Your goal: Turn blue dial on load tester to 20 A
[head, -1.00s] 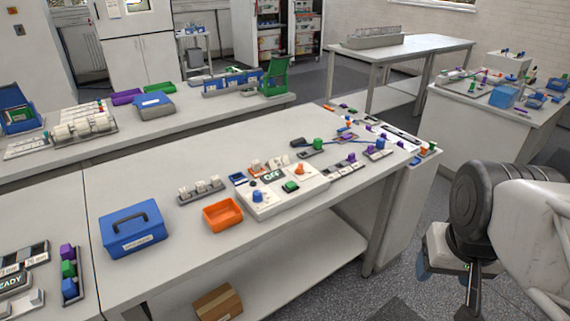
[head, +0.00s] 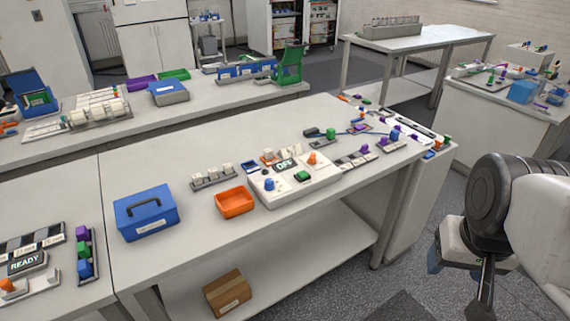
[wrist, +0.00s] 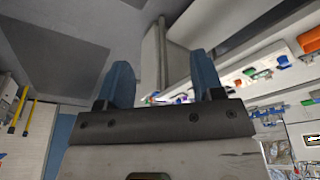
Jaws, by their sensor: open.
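The load tester (head: 318,190) is a white box on the middle bench, with a small display reading OFF. Its blue dial (head: 269,185) stands at the left of its top face, with a green button and an orange knob to the right. The dial's scale is too small to read. My gripper (wrist: 164,85) shows two blue fingers spread apart with nothing between them in the wrist view. In the head view my gripper (head: 450,262) is low at the right, beyond the bench's right end and well away from the tester.
An orange tray (head: 234,203) sits just left of the tester, and a blue case (head: 146,212) is farther left. White parts in a rack (head: 213,178) are behind the tray. Purple and green connectors crowd the bench's right end. Bare bench top lies behind the blue case.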

